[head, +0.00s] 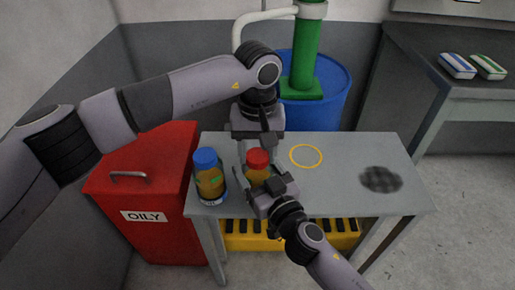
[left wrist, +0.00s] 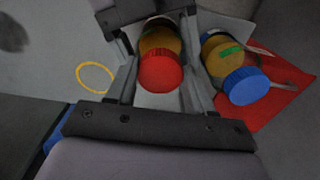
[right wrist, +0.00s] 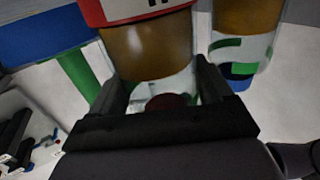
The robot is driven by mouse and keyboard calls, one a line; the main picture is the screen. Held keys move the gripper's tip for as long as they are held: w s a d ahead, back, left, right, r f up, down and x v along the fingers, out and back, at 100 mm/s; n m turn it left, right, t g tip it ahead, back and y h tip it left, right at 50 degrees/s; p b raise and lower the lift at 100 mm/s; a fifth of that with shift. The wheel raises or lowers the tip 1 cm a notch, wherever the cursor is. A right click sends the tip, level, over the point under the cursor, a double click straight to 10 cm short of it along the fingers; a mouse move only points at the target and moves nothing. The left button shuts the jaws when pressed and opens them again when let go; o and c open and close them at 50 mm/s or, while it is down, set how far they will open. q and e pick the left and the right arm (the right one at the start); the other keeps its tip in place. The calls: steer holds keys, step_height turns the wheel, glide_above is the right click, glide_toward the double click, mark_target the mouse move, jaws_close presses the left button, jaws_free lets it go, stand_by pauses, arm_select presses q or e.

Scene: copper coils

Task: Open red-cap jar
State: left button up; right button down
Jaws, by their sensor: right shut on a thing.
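The red-cap jar (head: 257,170) has an amber filling and shows on the grey table, its base hidden by my right gripper. My right gripper (head: 265,185) is shut on the jar body from the front. In the right wrist view, which looks upside down, the jar (right wrist: 150,50) sits between its fingers. My left gripper (head: 258,143) is behind the jar. In the left wrist view its fingers stand apart on either side of the jar, with the red cap (left wrist: 161,70) in view and small gaps beside it. The cap is on the jar.
A blue-cap jar (head: 208,178) stands close on the left of the red-cap jar. A yellow ring (head: 306,155) and a dark patch (head: 380,179) mark the tabletop (head: 345,190). A red OILY bin (head: 170,180) is at the left, a blue drum (head: 330,85) behind.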

arm_select(q)
steer(key=n, duration=0.6)
steer(key=shift+c, duration=0.2)
steer(key=n, duration=0.6)
steer(key=shift+n, duration=0.3)
steer(key=n, duration=1.1)
steer(key=shift+r, duration=0.1)
steer(key=n, duration=0.7)
steer(key=shift+n, duration=0.4)
steer(key=n, duration=1.1)
steer(key=shift+n, duration=0.4)
steer(key=shift+r, duration=0.2)
steer(key=shift+r, duration=0.95)
